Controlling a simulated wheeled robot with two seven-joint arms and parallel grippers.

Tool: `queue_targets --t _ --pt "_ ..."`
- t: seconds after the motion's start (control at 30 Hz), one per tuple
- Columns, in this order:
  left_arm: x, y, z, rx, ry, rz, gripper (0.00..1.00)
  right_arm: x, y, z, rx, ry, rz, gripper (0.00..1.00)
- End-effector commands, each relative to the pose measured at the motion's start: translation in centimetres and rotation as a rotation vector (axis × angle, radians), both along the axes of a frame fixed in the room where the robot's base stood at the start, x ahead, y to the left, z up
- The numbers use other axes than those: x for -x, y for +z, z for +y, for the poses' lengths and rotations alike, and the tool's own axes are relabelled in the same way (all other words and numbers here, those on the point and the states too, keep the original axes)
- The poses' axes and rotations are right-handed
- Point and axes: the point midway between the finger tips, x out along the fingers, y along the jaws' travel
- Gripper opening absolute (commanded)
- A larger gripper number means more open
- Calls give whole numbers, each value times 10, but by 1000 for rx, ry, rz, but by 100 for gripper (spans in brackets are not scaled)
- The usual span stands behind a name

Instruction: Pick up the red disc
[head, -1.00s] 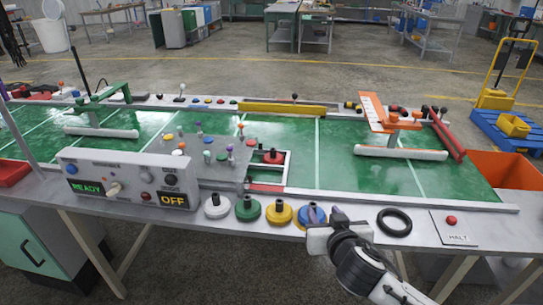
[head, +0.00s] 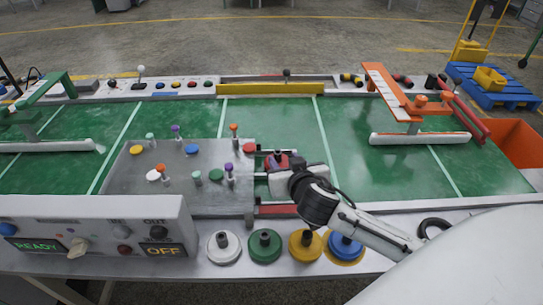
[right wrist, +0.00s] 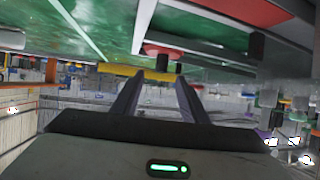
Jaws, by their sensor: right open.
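The red disc (head: 279,158) has a dark knob and sits at the right edge of the grey peg plate, partly hidden by my right gripper. My right gripper (head: 264,164) is open and low over the board, reaching in from the right beside the disc. In the right wrist view, which looks upside down, the red disc (right wrist: 164,50) shows just beyond the two open fingers (right wrist: 161,75), with its dark knob roughly in line with the gap. I cannot tell whether the fingers touch it. My left gripper is not in view.
White (head: 223,248), green (head: 264,247), yellow (head: 305,245) and blue (head: 345,247) discs line the front edge. The grey plate (head: 125,190) carries several coloured pegs. A control box (head: 100,235) stands front left, and an orange-topped stand (head: 385,85) right. Green board around the gripper is mostly clear.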

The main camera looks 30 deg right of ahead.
Motion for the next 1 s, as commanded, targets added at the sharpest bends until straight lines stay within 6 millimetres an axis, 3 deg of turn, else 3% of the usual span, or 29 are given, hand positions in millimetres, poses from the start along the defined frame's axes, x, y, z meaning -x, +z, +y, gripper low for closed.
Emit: queue_targets --t 0.23,0.37,0.7,1.0 --pt "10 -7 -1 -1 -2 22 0 -20 -10 -7 0 1 0 40" --pt "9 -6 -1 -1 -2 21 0 -25 -11 -9 1 0 -1 40" --pt "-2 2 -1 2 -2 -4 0 -63 -29 -21 1 0 0 40" --pt "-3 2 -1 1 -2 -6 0 -66 -31 -22 0 1 0 39"
